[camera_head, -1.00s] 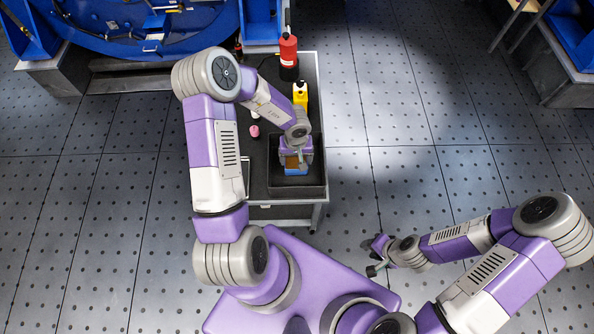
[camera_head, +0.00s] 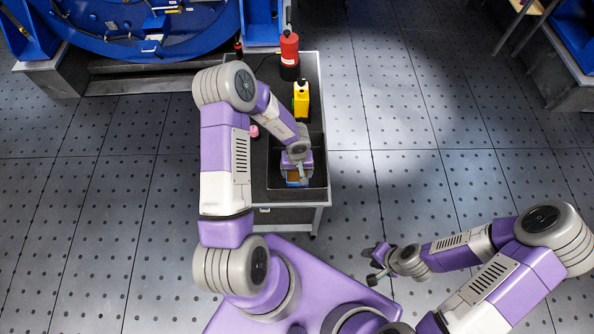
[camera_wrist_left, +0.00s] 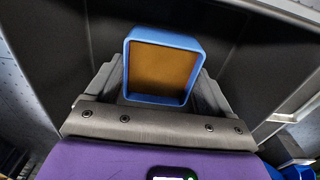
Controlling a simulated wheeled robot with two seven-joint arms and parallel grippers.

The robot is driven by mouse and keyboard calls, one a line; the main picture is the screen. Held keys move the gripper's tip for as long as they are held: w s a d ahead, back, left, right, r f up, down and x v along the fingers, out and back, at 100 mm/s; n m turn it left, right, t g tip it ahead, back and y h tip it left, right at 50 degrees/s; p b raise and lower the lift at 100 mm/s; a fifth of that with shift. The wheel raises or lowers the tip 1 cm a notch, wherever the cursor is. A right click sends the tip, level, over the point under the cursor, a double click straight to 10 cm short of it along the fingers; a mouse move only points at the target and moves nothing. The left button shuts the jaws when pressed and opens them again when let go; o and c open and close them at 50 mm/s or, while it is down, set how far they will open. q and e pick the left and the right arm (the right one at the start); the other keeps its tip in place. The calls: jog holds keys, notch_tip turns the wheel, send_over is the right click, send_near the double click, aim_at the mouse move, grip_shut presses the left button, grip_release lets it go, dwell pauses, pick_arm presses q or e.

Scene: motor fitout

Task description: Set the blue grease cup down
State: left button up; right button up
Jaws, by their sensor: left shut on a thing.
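The blue grease cup (camera_wrist_left: 163,66) is square, with a blue rim and a brown-orange inside. It sits between the fingers of my left gripper (camera_wrist_left: 160,88), which is shut on it. In the head view my left gripper (camera_head: 297,176) is over the black bin (camera_head: 318,190) at the near end of the cart. Only a little blue of the cup (camera_head: 296,183) shows below the gripper there. Whether the cup touches the bin floor cannot be told. My right gripper (camera_head: 374,264) is empty and apart from the cart, over the floor, with its fingers spread.
The cart (camera_head: 262,185) carries a red bottle (camera_head: 289,49), a yellow bottle (camera_head: 301,98) and a small pink item (camera_head: 254,131). A large blue round fixture (camera_head: 140,30) stands at the back left. The floor right of the cart is clear.

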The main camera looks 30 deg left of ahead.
aim_at(297, 179)
pick_arm(q)
jog(key=o, duration=0.9)
jog(key=shift+f, duration=0.1)
jog(key=shift+r, duration=0.45)
notch_tip(297, 179, up, 12)
jog(key=p, duration=0.6)
jog(key=shift+f, duration=0.25)
